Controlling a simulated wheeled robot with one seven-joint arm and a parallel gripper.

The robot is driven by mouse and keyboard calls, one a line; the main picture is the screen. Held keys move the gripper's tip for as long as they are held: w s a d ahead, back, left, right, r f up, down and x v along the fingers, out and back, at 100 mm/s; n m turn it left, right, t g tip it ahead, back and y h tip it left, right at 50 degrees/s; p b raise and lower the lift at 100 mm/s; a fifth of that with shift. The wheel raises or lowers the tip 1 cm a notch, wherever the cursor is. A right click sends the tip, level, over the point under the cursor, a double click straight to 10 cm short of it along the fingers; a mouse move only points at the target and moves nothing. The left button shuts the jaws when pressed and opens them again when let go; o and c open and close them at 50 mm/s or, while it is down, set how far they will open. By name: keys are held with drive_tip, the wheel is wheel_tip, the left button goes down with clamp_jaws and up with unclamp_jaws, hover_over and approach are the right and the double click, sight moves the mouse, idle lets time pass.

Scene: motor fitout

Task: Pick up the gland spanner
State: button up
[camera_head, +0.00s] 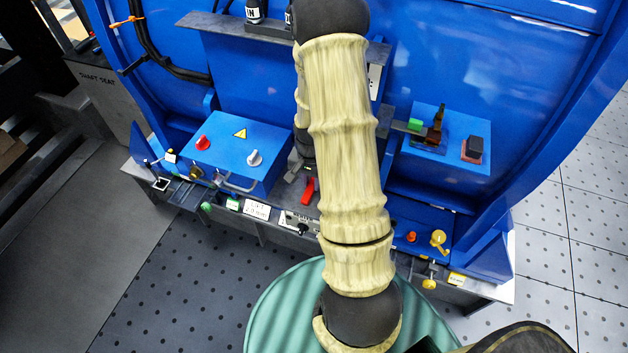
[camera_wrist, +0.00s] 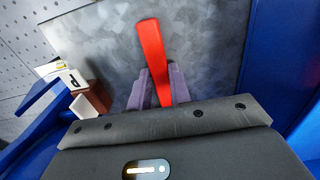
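The gland spanner appears to be the long red bar (camera_wrist: 150,45) in the wrist view; its near end is hidden by my gripper's body. My gripper (camera_wrist: 158,78) has its two grey-purple fingers close against both sides of the bar, with no visible gap. In the head view a red piece (camera_head: 309,190) shows just left of my arm, low in front of the blue housing. My arm hides most of the gripper there. Whether the bar is lifted off the grey metal surface (camera_wrist: 205,65) cannot be told.
A blue box (camera_head: 228,150) with red and grey knobs stands left of my arm. A blue block (camera_head: 470,165) with switches stands right. A brown block (camera_wrist: 90,98) and white label lie left in the wrist view. Blue walls flank the grey surface.

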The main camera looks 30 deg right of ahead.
sight(312, 185)
clamp_jaws()
drive_tip(key=shift+r, duration=0.1)
wheel_tip(312, 185, up, 10)
idle(0.4)
drive_tip(key=shift+c, duration=1.1)
unclamp_jaws()
clamp_jaws()
